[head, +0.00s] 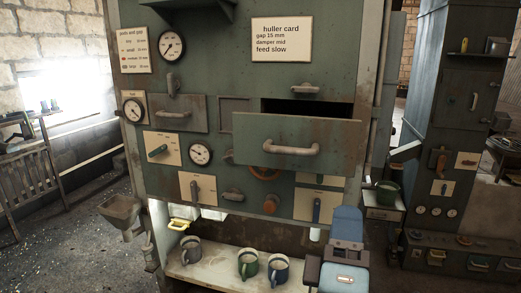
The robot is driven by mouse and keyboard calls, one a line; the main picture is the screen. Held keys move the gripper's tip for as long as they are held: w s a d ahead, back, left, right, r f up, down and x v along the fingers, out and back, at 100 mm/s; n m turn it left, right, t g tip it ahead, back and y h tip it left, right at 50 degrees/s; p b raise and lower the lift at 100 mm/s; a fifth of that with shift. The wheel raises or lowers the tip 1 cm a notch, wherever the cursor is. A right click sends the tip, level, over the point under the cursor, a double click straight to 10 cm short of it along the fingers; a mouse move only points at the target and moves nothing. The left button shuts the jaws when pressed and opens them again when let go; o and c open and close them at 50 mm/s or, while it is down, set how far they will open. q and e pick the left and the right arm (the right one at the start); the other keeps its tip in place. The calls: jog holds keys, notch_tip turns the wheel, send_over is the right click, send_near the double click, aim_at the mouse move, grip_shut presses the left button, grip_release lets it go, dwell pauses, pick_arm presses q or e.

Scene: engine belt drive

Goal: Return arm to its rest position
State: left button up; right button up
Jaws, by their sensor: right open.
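My right arm comes up at the bottom right of the head view, in front of the green machine panel (240,90). It shows as blue and grey links with a pale block. My right gripper (338,272) is at the lower end of these links, low in the picture, open, with nothing seen in it. Its fingertips are hard to make out. It is to the right of the mugs in the picture. My left arm and left gripper do not show.
An open drawer (298,139) juts from the panel above my right arm. A lower shelf (215,270) holds a grey mug (190,250), a green mug (248,263) and a blue mug (277,268). A dark cabinet (445,100) stands at right. Floor is open at left.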

jog(key=w+d+f+n+g+y, duration=0.1)
jog(key=d+f+n+g+y, duration=0.4)
jog(key=f, duration=0.9)
jog(key=w+d+f+n+g+y, duration=0.1)
jog(key=d+f+y, duration=0.45)
jog(key=f, duration=0.85)
jog(key=s+d+f+m+g, duration=0.5)
jog(key=s+f, duration=0.3)
jog(key=f, duration=0.4)
jog(key=s+d+f+m+g, duration=0.3)
jog(key=s+d+f+m, duration=0.35)
jog(key=f, duration=0.55)
jog(key=a+r+m+t, duration=0.1)
jog(key=a+m, duration=0.5)
jog(key=a, duration=0.8)
pick_arm(q)
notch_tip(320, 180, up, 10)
jog(key=p, duration=1)
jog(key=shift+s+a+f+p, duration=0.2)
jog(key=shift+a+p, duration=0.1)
pick_arm(e)
notch_tip(320, 180, up, 10)
jog(key=shift+a+r, duration=0.15)
jog(key=shift+r, duration=0.1)
